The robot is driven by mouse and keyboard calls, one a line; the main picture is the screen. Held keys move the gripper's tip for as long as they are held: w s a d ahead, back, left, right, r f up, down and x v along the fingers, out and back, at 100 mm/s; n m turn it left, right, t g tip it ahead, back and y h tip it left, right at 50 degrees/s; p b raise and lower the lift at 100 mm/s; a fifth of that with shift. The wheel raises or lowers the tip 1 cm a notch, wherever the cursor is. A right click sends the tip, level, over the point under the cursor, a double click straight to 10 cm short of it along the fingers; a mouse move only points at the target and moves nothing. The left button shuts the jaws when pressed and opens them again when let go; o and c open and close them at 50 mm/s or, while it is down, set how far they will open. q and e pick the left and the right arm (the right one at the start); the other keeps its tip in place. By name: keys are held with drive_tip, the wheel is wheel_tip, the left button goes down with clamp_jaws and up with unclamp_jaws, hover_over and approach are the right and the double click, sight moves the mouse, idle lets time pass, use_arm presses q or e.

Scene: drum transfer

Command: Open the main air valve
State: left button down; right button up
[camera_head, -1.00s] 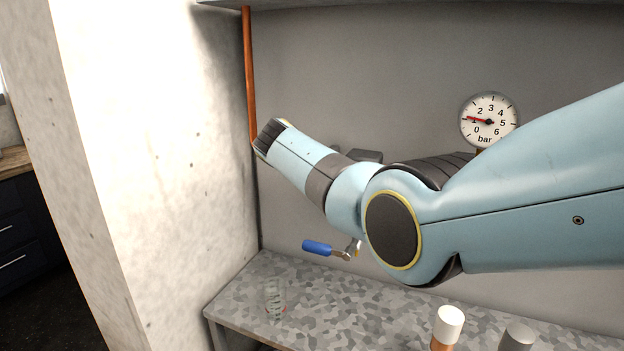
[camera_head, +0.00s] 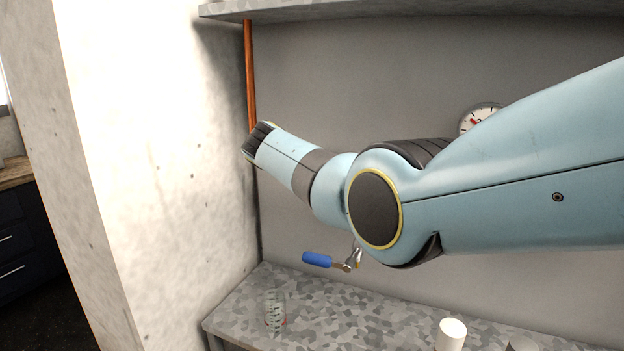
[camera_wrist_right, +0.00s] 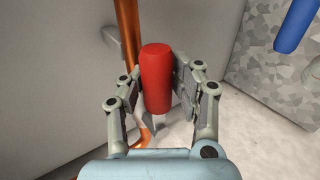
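A red valve handle (camera_wrist_right: 156,78) stands upright in the right wrist view, beside the copper pipe (camera_wrist_right: 128,35). My right gripper (camera_wrist_right: 157,85) has one finger on each side of the handle, with the pads close against it; it looks shut on it. In the head view my right arm comes in from the right and points toward the copper pipe (camera_head: 250,75) in the wall corner. The fingers and the red handle are hidden there behind my arm. My left gripper is not in view.
A blue lever handle (camera_head: 317,259) sticks out from the back wall below my arm and shows in the wrist view (camera_wrist_right: 298,25). A gauge (camera_head: 477,116) is partly covered by my arm. The speckled bench (camera_head: 340,305) holds a glass (camera_head: 274,308) and a white-capped container (camera_head: 451,334).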

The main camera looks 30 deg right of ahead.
drive_tip(key=shift+o, duration=1.1)
drive_tip(key=shift+s+a+r, duration=0.1)
drive_tip(key=shift+a+r, duration=0.05)
drive_tip(key=shift+o, duration=0.8)
drive_tip(key=shift+d, duration=0.2)
drive_tip(key=v, duration=1.2)
